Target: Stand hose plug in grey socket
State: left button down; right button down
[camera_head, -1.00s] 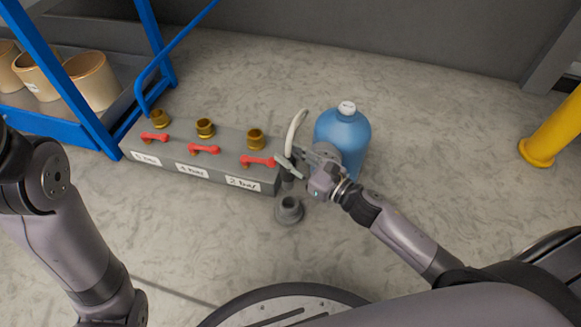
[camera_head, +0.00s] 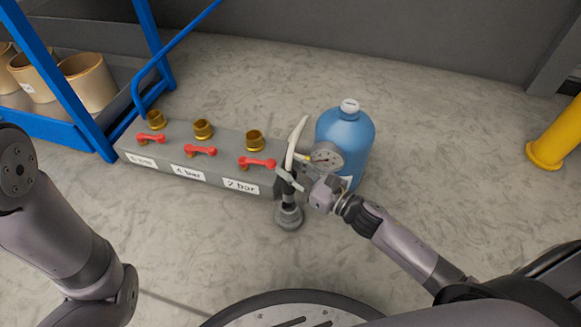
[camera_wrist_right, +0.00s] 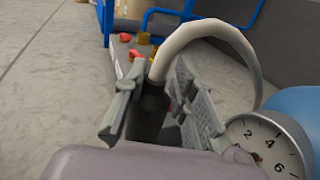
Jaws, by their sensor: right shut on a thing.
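The hose plug (camera_head: 289,194) is dark, with a white hose (camera_head: 296,140) rising from its top. My right gripper (camera_head: 288,180) is shut around the plug. In the right wrist view the plug (camera_wrist_right: 149,112) sits between the two grey fingers, with the pale hose arching away above them. The grey socket (camera_head: 289,217) is a short round cup on a wider base on the floor. The plug looks upright over the socket, its lower end meeting the socket's mouth. I cannot tell how deep it goes in. Only links of my left arm show; its gripper is out of view.
A grey manifold (camera_head: 200,178) with brass ports, red handles and pressure labels lies left of the socket. A blue bottle (camera_head: 345,135) and a round gauge (camera_head: 325,157) stand close behind my right gripper. A blue rack (camera_head: 100,135) is at left. Front floor is clear.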

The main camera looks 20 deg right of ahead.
aim_at(291, 188)
jog(key=shift+f+b, duration=2.95)
jog(key=shift+f, duration=0.6)
jog(key=shift+f+b, duration=0.4)
jog(key=shift+f, duration=0.05)
jog(key=c, duration=1.2)
grip_release()
jog(key=shift+c, duration=0.2)
jog(key=shift+s, duration=0.1)
jog(key=v, duration=1.2)
